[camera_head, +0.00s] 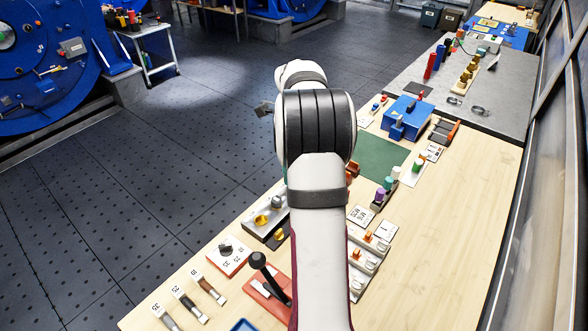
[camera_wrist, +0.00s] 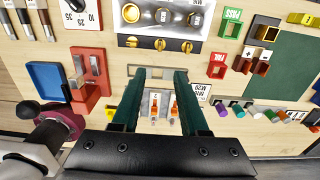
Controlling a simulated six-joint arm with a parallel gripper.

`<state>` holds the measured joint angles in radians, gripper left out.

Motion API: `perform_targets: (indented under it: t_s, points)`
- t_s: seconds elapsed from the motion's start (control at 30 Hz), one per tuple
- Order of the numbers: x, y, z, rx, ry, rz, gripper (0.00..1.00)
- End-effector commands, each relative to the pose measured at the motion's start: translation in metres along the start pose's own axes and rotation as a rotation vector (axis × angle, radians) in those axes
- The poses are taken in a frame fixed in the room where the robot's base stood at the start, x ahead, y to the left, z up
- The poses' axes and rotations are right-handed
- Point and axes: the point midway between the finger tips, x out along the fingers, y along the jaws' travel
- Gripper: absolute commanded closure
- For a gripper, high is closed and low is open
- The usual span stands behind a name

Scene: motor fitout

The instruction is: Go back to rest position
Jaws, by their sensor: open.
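My gripper (camera_wrist: 158,75) shows in the wrist view with its two dark green fingers wide apart and nothing held between them. It points down over the workbench (camera_wrist: 222,92). Beyond and between the fingers lies a pale holder with small orange-topped parts (camera_wrist: 174,106); no contact with it can be made out. In the head view my white arm with its black joint covers runs up the middle of the picture over the bench (camera_head: 430,230). The gripper's fingers cannot be made out there.
A red block with a lever (camera_wrist: 92,72), a blue tray (camera_wrist: 47,78), a panel with knobs (camera_wrist: 162,18) and red and green bins surround the gripper. A green mat (camera_head: 378,160) and a blue box (camera_head: 408,115) lie farther along. The bench's right side is mostly clear.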

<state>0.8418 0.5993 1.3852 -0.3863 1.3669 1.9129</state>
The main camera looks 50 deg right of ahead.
Motion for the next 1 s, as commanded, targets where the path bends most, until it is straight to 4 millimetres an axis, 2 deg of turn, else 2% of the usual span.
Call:
perform_targets:
  t_s: [0.27,0.37,0.47,0.5,0.53,0.6,0.67,0.7,0.8,0.83,0.9,1.0]
  points:
    - [0.000,0.000,0.000,-0.002,0.000,0.000,0.56]
    - [-0.010,0.022,0.006,-0.111,-0.006,0.003,0.56]
    - [-0.038,0.096,0.012,-0.491,-0.025,0.017,0.56]
    - [-0.050,0.136,0.008,-0.707,-0.035,0.024,0.56]
    - [-0.058,0.168,0.002,-0.880,-0.044,0.031,0.56]
    - [-0.069,0.237,-0.025,-1.294,-0.070,0.044,0.56]
    - [-0.070,0.286,-0.057,-1.638,-0.095,0.054,0.56]
    - [-0.068,0.313,-0.081,-1.852,-0.114,0.059,0.56]
    - [-0.055,0.356,-0.134,-2.290,-0.158,0.071,0.56]
    - [-0.051,0.364,-0.147,-2.389,-0.170,0.072,0.56]
    - [-0.043,0.374,-0.168,-2.554,-0.190,0.077,0.56]
    - [-0.038,0.380,-0.180,-2.652,-0.204,0.080,0.56]
